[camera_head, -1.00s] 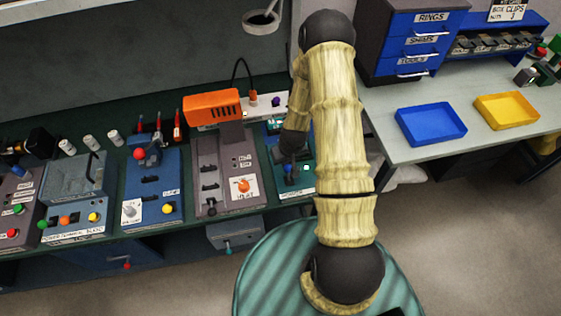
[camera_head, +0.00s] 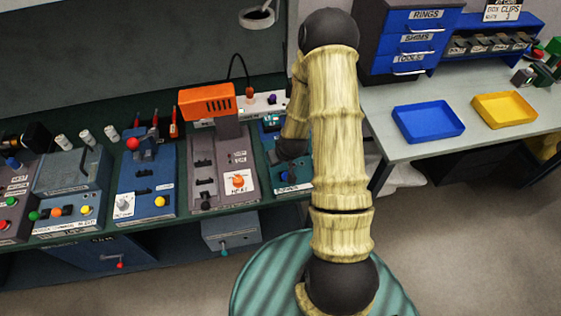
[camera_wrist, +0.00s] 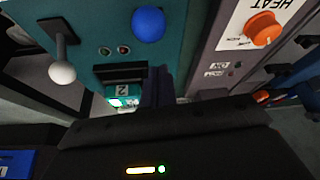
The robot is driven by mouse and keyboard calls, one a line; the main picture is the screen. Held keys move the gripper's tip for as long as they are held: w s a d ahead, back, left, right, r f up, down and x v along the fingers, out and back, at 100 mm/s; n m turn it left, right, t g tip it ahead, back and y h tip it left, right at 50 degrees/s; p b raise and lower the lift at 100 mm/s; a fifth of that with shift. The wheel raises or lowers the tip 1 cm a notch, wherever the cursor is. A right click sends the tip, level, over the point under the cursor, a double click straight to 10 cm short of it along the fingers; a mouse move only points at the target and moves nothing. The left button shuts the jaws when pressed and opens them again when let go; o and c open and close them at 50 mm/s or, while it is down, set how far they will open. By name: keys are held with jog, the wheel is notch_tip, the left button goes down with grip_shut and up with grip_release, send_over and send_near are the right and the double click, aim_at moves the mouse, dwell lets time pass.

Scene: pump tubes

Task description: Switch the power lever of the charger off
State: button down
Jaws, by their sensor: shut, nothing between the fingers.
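The charger appears to be the teal unit (camera_head: 278,173) at the right end of the bench row; its label is too small to read surely. In the wrist view its teal panel (camera_wrist: 93,22) carries a blue knob (camera_wrist: 148,24), two small round lamps, a dark slotted block (camera_wrist: 120,73) and a lever with a white ball end (camera_wrist: 62,71). Whether this lever is the power lever, I cannot tell. My gripper (camera_wrist: 157,88) is shut and empty, close to the panel beside the slotted block, apart from the white-ball lever. My arm hides much of the unit in the head view.
The grey HEAT unit (camera_head: 238,158) with an orange knob (camera_head: 238,181) stands immediately left of the teal unit. An orange-topped device (camera_head: 207,102) and a white power strip (camera_head: 262,104) lie behind. Blue (camera_head: 428,121) and yellow (camera_head: 504,108) trays sit on the right table.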

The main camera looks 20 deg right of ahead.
jog(key=shift+d+r, duration=0.1)
jog(key=shift+r, duration=0.5)
jog(key=shift+s+r+p, duration=0.25)
jog(key=shift+s+p, duration=0.05)
jog(key=shift+p, duration=0.1)
jog(key=w+r+p, duration=0.2)
jog(key=w+r, duration=0.1)
jog(key=s+a+r+b, duration=0.1)
jog(key=s+r+b, duration=0.2)
jog(key=s, duration=0.5)
jog(key=shift+b+v, duration=0.35)
jog(key=shift+v, duration=0.45)
jog(key=shift+a+r, duration=0.1)
jog(key=shift+a, duration=0.05)
